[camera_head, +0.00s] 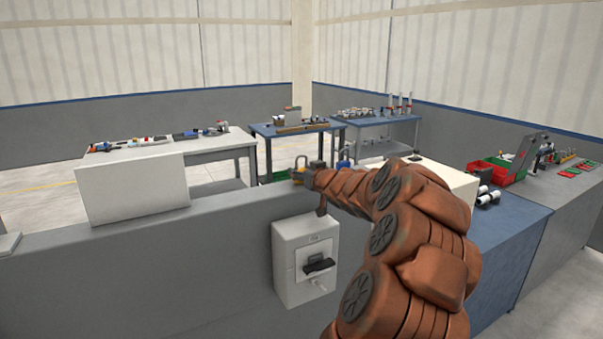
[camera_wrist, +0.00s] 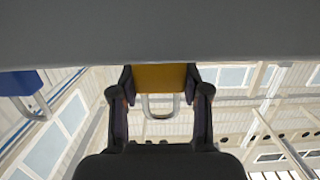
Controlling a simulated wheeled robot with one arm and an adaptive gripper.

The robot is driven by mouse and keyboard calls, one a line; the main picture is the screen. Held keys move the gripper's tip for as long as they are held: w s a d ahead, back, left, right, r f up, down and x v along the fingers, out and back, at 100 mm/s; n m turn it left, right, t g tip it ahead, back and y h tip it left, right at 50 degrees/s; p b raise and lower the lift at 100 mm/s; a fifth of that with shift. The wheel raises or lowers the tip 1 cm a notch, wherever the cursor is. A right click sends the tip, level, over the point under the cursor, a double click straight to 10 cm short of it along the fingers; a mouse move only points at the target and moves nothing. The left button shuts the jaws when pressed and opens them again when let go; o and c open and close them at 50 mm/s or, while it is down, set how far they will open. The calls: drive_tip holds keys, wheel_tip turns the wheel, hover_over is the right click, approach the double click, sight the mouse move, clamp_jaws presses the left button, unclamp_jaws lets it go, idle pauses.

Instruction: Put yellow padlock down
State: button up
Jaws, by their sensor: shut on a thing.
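My gripper (camera_wrist: 160,82) is shut on the yellow padlock, one finger on each side of its body. In the wrist view the yellow body (camera_wrist: 160,77) meets the edge of a grey surface, and its silver shackle (camera_wrist: 160,108) points toward my palm. In the head view my gripper (camera_head: 307,178) is at the top of the grey low wall (camera_head: 150,262), above a white switch box. The padlock (camera_head: 299,171) is small there, at or just above the wall top. I cannot tell whether it touches the wall.
The white switch box (camera_head: 305,260) with a black handle is fixed to the wall's front. Other tables stand behind. The wall top between panel and gripper is clear.

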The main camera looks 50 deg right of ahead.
drive_tip(key=shift+f, duration=0.15)
drive_tip(key=o, duration=1.2)
drive_tip(key=shift+s+r, duration=0.15)
drive_tip(key=shift+r, duration=0.05)
drive_tip(key=b+v, duration=0.1)
drive_tip(key=v, duration=1)
drive_tip(key=shift+s+a, duration=0.2)
drive_tip(key=shift+s, duration=0.15)
